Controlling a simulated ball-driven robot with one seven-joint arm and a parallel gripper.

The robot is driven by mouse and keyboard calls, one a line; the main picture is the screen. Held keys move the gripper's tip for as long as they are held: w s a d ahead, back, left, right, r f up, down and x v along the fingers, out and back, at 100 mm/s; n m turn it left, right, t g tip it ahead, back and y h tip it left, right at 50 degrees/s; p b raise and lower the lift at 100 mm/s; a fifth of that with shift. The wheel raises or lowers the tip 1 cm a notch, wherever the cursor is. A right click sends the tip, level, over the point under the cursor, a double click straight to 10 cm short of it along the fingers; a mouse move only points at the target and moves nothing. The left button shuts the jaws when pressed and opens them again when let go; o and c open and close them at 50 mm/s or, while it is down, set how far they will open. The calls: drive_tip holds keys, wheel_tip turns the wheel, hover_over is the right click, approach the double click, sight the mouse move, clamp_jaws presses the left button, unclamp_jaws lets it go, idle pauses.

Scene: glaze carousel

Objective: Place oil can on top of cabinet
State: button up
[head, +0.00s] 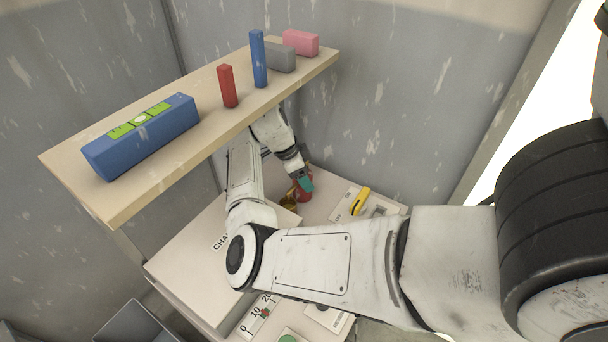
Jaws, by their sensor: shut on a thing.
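A small red object (304,194), apparently the oil can, is low behind the pale housing near the back wall. My gripper (304,184), with teal fingers, is shut on it and hides much of it. A brass-coloured part (288,201) shows just left of it; I cannot tell whether it belongs to the can. I cannot tell whether the can touches the surface beneath. The pale boxy housing (185,262), lettered "CHA", stands below the shelf and may be the cabinet. My arm covers part of its top.
A wooden shelf (75,170) overhangs my forearm. It holds a blue level (142,138), a red block (227,87), a tall blue block (258,60), a grey block (280,57) and a pink block (301,42). A panel with a yellow handle (360,201) lies right of my gripper.

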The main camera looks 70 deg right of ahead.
drive_tip(key=o, duration=1.1)
drive_tip(key=shift+o, duration=0.2)
drive_tip(key=shift+r, duration=0.15)
drive_tip(key=v, duration=0.5)
drive_tip(key=shift+w+b, duration=0.1)
drive_tip(key=shift+b, duration=0.3)
drive_tip(key=w+a+b, duration=0.3)
drive_tip(key=w+a, duration=0.3)
drive_tip(key=w, duration=0.4)
drive_tip(key=shift+a, duration=0.15)
